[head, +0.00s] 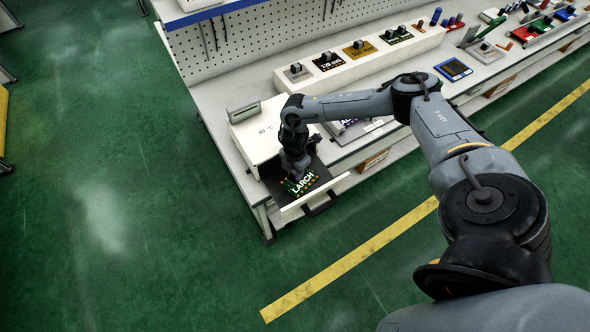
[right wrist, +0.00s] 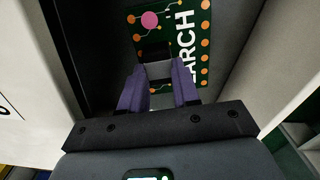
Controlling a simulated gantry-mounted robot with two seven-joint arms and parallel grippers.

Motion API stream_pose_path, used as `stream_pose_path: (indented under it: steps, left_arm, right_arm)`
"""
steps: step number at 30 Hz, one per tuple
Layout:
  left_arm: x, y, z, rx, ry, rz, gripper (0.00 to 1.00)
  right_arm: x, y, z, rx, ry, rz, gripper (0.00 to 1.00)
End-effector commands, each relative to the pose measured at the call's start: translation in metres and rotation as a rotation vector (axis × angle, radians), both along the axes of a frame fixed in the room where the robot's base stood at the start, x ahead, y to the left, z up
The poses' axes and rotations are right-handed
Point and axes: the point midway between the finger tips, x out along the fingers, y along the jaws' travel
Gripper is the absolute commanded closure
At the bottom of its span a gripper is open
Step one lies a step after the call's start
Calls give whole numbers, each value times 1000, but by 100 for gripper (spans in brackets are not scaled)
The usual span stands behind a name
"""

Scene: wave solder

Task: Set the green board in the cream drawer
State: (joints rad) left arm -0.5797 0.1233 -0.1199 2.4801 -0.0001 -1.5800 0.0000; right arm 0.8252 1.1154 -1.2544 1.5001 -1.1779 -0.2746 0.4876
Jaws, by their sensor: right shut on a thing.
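The cream drawer (head: 335,183) is pulled out from a cream box at the near left end of the bench. Its inside is dark. The green board (head: 303,184), marked LARCH with orange dots, lies flat within the drawer's outline; the right wrist view also shows part of the board (right wrist: 204,62). My right gripper (head: 296,178) reaches down over the board. In the right wrist view its purple fingers (right wrist: 160,80) are shut on the board's small raised block. The fingers hide part of the board, and I cannot tell whether it touches the drawer floor. My left gripper is out of view.
The cream box (head: 262,135) with a small display stands behind the drawer. A long cream rack (head: 345,62) with several labelled boards is farther along the bench. A blue tablet (head: 453,69) lies on the bench. The green floor to the left is clear.

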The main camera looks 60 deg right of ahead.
Motion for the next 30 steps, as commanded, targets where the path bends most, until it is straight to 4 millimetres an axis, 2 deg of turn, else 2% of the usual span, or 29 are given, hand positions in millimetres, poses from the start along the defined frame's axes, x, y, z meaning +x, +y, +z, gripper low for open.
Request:
stream_pose_path:
  steps: [6,7,12,25,30]
  left_arm:
    - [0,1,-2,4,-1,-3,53]
    - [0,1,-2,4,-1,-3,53]
    - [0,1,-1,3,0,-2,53]
    - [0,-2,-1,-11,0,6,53]
    - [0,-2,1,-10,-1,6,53]
  right_arm:
    - [0,0,-4,0,0,0,100]
    - [0,0,-3,0,0,0,65]
    - [0,0,-3,0,0,0,40]
    - [0,0,-3,0,0,0,40]
    - [0,-1,8,0,0,0,40]
